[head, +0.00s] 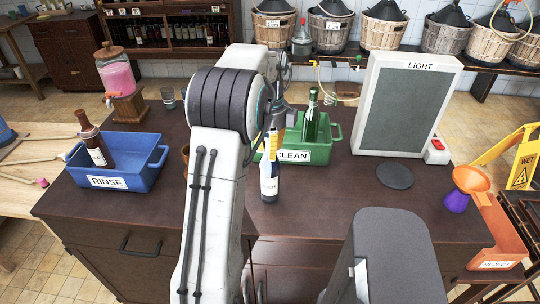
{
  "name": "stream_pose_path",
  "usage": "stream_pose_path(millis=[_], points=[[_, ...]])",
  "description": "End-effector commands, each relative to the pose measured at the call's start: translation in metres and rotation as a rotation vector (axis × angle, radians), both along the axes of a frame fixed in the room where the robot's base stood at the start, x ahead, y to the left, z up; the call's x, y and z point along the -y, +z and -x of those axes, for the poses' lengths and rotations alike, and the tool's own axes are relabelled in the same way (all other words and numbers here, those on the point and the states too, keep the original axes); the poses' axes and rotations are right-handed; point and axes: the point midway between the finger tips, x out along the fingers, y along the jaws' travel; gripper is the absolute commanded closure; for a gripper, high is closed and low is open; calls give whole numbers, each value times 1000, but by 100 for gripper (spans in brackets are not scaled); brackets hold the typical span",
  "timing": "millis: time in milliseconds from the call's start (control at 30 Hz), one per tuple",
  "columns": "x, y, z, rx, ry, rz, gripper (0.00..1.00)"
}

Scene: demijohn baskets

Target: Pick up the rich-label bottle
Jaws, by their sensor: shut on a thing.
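A dark bottle with a pale label (270,186) stands upright near the middle of the dark counter, beside my arm. My gripper (272,122) is shut on its upper part, and my arm partly hides the grip. I cannot tell whether the bottle's base touches the counter. A green bottle (311,122) with a pale label stands in the green CLEAN bin (322,150). A brown bottle (93,142) with a white label leans in the blue RINSE bin (140,178). The label texts are too small to read, so I cannot tell which is the rich-label one.
A grey LIGHT panel (402,102) stands at the back right, with a dark round disc (395,176) before it. A pink-liquid dispenser (117,78) stands back left. The counter's front right is clear.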

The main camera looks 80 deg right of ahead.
Motion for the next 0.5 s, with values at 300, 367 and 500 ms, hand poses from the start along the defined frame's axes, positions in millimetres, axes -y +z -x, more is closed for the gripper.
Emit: stream_pose_path(millis=[300,367,500], points=[[1,23,0,0,0,4,100],[1,28,0,0,0,4,100],[1,40,0,0,0,5,100]])
